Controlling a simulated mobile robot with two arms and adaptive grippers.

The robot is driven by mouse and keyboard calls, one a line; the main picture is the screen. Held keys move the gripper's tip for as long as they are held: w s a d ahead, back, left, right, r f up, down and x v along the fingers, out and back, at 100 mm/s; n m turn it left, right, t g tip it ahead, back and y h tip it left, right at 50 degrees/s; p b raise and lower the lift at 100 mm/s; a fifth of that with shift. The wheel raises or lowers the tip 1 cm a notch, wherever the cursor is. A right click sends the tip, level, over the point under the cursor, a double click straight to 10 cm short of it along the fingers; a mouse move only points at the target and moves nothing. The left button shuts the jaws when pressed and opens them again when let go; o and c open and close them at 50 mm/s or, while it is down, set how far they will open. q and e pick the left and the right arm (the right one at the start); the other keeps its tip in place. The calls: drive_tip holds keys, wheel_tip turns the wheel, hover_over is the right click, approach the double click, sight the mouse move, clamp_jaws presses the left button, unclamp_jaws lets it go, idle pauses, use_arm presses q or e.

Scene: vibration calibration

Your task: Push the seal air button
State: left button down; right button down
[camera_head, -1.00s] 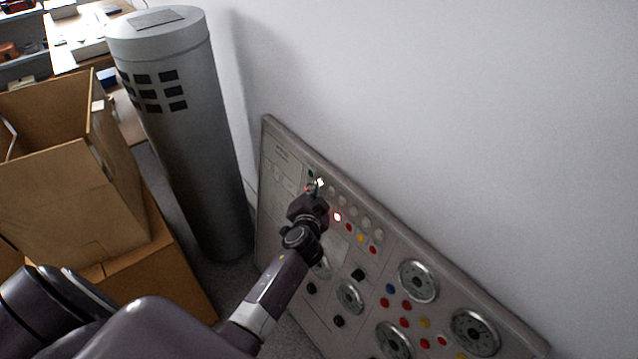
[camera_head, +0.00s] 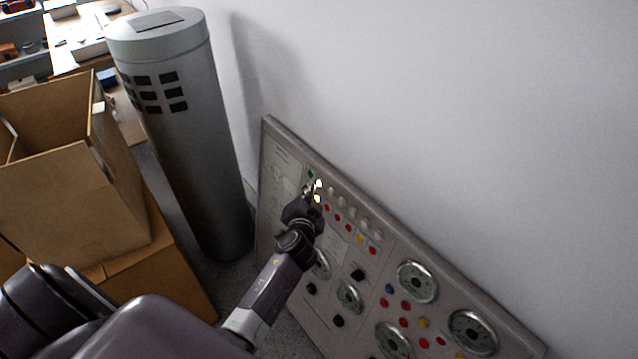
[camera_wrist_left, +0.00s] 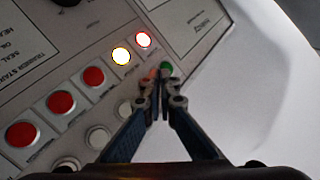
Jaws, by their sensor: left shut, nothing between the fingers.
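The control panel (camera_head: 283,172) leans against the wall with rows of coloured buttons and dials. My left gripper (camera_head: 309,189) is shut and empty at the panel's upper left. In the left wrist view its fingertips (camera_wrist_left: 161,76) meet in front of a green button (camera_wrist_left: 166,66) and partly hide an orange-red spot beside it. A lit yellow button (camera_wrist_left: 121,56) and a lit red button (camera_wrist_left: 144,40) are left of the tips. Unlit red buttons (camera_wrist_left: 93,77) continue down-left. I cannot tell which button is seal air, or whether the tips touch the panel. My right gripper is not in view.
A grey cylinder (camera_head: 185,140) stands left of the panel. Open cardboard boxes (camera_head: 75,200) are stacked further left. Dials (camera_head: 417,282) and more buttons fill the panel's lower right. The white wall (camera_head: 450,120) behind is bare.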

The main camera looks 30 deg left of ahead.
use_arm(q)
drive_tip(key=shift+s+a+r+p, duration=0.2)
drive_tip(key=shift+s+a+p, duration=0.1)
drive_tip(key=shift+s, duration=0.45)
drive_tip(key=shift+s+a+r+p, duration=0.15)
drive_tip(key=shift+s+a+p, duration=0.2)
drive_tip(key=shift+s, duration=0.4)
drive_tip(key=shift+s+a+r+p, duration=0.2)
drive_tip(key=shift+s+a+p, duration=0.1)
drive_tip(key=shift+s, duration=0.45)
